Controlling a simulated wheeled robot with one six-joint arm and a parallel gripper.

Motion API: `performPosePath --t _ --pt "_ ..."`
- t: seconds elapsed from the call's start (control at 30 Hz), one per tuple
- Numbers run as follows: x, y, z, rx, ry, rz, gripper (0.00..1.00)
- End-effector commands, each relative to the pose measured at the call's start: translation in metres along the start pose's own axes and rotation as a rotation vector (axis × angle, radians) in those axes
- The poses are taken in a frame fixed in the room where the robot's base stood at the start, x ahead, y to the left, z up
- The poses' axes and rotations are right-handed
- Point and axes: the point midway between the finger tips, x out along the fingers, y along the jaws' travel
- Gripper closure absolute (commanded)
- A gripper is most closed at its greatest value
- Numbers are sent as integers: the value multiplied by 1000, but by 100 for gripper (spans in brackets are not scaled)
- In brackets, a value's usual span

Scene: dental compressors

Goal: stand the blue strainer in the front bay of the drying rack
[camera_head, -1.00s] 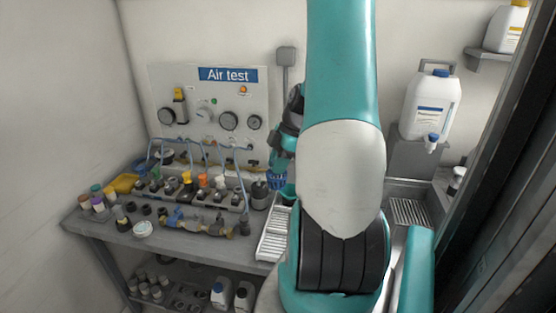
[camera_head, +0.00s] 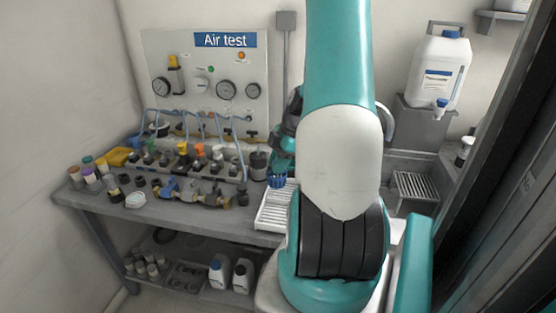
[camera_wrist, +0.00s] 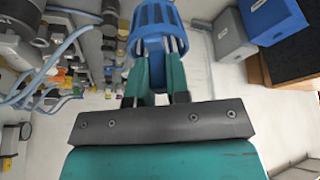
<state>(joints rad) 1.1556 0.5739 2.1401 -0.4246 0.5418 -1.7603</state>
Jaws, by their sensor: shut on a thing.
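The blue strainer (camera_wrist: 155,22) is a small slotted basket, held between the fingertips of my gripper (camera_wrist: 158,65) in the wrist view. My gripper is shut on it. In the head view the strainer (camera_head: 277,181) shows just left of my arm, close to the back of the white drying rack (camera_head: 272,214). My arm hides the gripper's fingers and the right part of the rack there. I cannot tell whether the strainer touches the rack.
The bench left of the rack holds brass and blue fittings (camera_head: 190,192), a black cylinder (camera_head: 258,165) and several coloured-cap bottles. The Air test panel (camera_head: 215,85) stands behind. A sink with a grate (camera_head: 414,187) and a white jug (camera_head: 438,72) are at the right.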

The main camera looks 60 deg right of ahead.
Motion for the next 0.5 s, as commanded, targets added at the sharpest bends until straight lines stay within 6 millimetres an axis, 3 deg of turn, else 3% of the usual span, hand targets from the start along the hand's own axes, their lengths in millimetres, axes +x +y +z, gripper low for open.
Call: performPosePath --t 0.03,0.5 --pt "11 0 4 0 0 0 100" --pt "66 0 27 0 1 0 100"
